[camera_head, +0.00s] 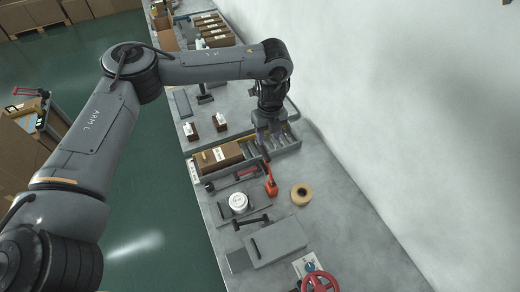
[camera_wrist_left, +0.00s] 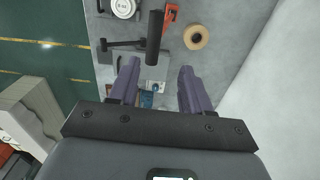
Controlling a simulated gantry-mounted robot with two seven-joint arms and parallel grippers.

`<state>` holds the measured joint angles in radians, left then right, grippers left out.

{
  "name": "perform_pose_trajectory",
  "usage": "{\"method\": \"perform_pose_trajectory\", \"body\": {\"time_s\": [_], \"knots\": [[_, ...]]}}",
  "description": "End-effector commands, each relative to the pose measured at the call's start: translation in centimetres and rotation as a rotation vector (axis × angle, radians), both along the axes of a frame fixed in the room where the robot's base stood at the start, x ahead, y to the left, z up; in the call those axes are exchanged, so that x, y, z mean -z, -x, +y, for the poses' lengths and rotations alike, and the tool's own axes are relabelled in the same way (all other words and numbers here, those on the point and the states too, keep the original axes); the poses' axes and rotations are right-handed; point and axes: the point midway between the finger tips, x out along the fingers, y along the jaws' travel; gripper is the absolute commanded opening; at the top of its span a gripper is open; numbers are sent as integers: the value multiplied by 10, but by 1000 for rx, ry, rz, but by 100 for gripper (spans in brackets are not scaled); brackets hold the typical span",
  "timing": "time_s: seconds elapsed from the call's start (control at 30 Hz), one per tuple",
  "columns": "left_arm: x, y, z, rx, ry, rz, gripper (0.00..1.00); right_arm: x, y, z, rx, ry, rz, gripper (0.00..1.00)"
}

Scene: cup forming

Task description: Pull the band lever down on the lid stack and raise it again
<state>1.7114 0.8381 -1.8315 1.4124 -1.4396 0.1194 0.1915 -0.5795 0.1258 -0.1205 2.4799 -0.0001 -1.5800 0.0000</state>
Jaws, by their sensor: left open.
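My left gripper (camera_head: 264,152) points down over the bench, near the end of a grey tray. In the left wrist view its two fingers (camera_wrist_left: 158,72) are apart with nothing between them. A black lever with a bar handle (camera_head: 253,221) stands at the near edge of a grey plate; in the left wrist view its handle (camera_wrist_left: 155,38) lies beyond the fingertips, apart from them. A white round lid stack (camera_head: 239,202) sits beside it on the plate and also shows in the left wrist view (camera_wrist_left: 124,8). I cannot tell which lever is the band lever. My right gripper is out of view.
A red-orange tool (camera_head: 271,187) and a tan tape roll (camera_head: 301,194) stand right of the lid stack. A red-handled lever (camera_head: 246,172) lies behind it. A grey block (camera_head: 277,242) and a red wheel (camera_head: 319,282) are nearer. The wall bounds the right side.

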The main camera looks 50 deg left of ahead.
Motion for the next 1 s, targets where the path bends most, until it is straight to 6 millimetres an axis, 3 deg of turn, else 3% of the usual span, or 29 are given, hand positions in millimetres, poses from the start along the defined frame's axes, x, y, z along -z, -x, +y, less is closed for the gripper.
{"method": "perform_pose_trajectory", "body": {"time_s": [0.17, 0.5, 0.73, 1.0], "knots": [[-2, 3, 14, -35, -5, 15, 48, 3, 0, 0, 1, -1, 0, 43], [47, 5, 14, -36, -4, 18, 48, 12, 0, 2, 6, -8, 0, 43], [77, 5, 14, -33, -7, 16, 48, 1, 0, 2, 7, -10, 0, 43], [97, 5, 15, -33, -6, 14, 48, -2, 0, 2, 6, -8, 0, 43]]}}
